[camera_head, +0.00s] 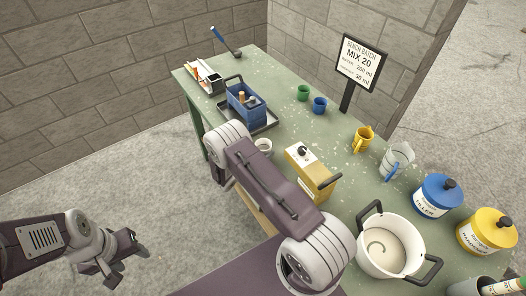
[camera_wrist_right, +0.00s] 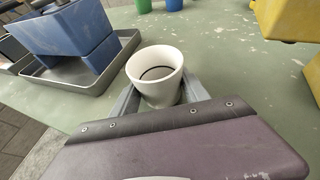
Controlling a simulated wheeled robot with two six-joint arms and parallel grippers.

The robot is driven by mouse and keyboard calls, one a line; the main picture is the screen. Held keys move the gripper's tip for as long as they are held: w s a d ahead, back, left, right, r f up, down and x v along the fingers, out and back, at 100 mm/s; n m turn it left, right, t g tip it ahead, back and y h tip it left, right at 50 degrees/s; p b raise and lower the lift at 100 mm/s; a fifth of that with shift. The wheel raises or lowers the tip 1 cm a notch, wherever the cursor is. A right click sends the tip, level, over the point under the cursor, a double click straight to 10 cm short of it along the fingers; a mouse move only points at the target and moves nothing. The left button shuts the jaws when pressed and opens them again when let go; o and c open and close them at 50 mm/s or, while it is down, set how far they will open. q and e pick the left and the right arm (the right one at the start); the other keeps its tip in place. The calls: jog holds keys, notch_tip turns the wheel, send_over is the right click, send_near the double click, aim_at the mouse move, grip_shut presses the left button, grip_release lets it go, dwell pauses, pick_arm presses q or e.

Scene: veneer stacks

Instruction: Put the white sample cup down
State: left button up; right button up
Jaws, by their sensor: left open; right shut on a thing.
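The white sample cup (camera_wrist_right: 155,84) is upright between the two grey fingers of my right gripper (camera_wrist_right: 160,97) in the right wrist view, and the gripper is shut on it. A dark ring shows inside the cup. In the head view the cup (camera_head: 264,145) shows just past my right arm, near the left edge of the green table (camera_head: 285,73). My arm hides the right fingers there. I cannot tell whether the cup's base touches the table. My left gripper (camera_head: 122,268) is open and empty, low over the floor, away from the table.
A blue bin (camera_head: 240,101) on a dark tray (camera_head: 272,117) stands beyond the cup. A yellow box (camera_head: 304,168) stands right of it. Green (camera_head: 303,92) and blue (camera_head: 320,104) cups stand farther back. A white pot (camera_head: 390,262) is at the front.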

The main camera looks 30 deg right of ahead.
jog(key=shift+f, duration=0.15)
jog(key=shift+f, duration=0.15)
jog(key=o, duration=1.4)
jog(key=shift+c, duration=0.2)
